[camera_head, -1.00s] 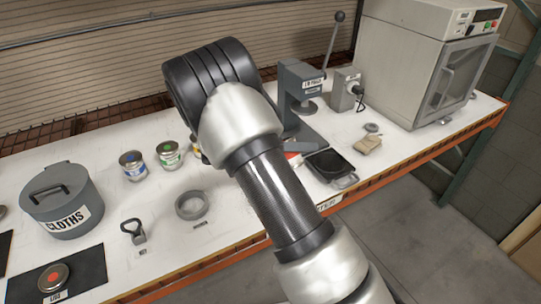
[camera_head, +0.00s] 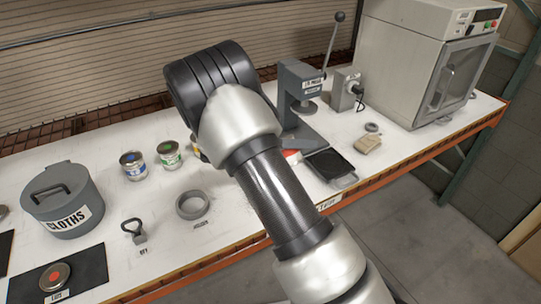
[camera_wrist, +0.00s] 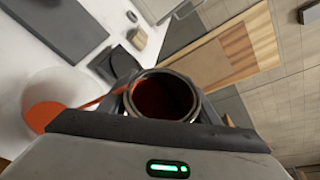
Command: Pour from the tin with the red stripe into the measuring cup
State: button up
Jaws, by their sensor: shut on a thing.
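My gripper (camera_wrist: 165,118) is shut on an open tin (camera_wrist: 190,72) with dark red liquid inside. Its stripe cannot be seen from here. The tin is tilted, and a thin red-orange stream (camera_wrist: 97,102) runs from its lip to the left. The stream reaches the measuring cup (camera_wrist: 62,77), a pale translucent cup at the left of the wrist view. Red-orange liquid (camera_wrist: 44,116) shows in the cup. The tin's mouth is beside and above the cup. In the head view my arm hides the gripper and most of this area.
Tins with blue (camera_head: 133,166) and green (camera_head: 169,155) marks stand left of my arm. A cloths bin (camera_head: 62,198), a grey ring (camera_head: 193,205) and a lid with a red dot (camera_head: 54,277) are farther left. A lever press (camera_head: 300,100) and a dark tray (camera_head: 329,166) are close on the right.

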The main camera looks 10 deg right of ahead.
jog(key=shift+r, duration=0.15)
dwell(0.5)
jog(key=shift+f+n+g+h, duration=0.4)
jog(key=shift+n, duration=0.5)
dwell(1.1)
jog(key=shift+w+a+r+n+g+h, duration=0.15)
jog(key=shift+r+n+h, duration=0.25)
jog(key=shift+n, duration=0.3)
jog(key=shift+w+d+r+n+g+h, duration=0.15)
jog(key=shift+r+n+h, duration=0.2)
jog(key=shift+n, duration=0.35)
dwell(3.2)
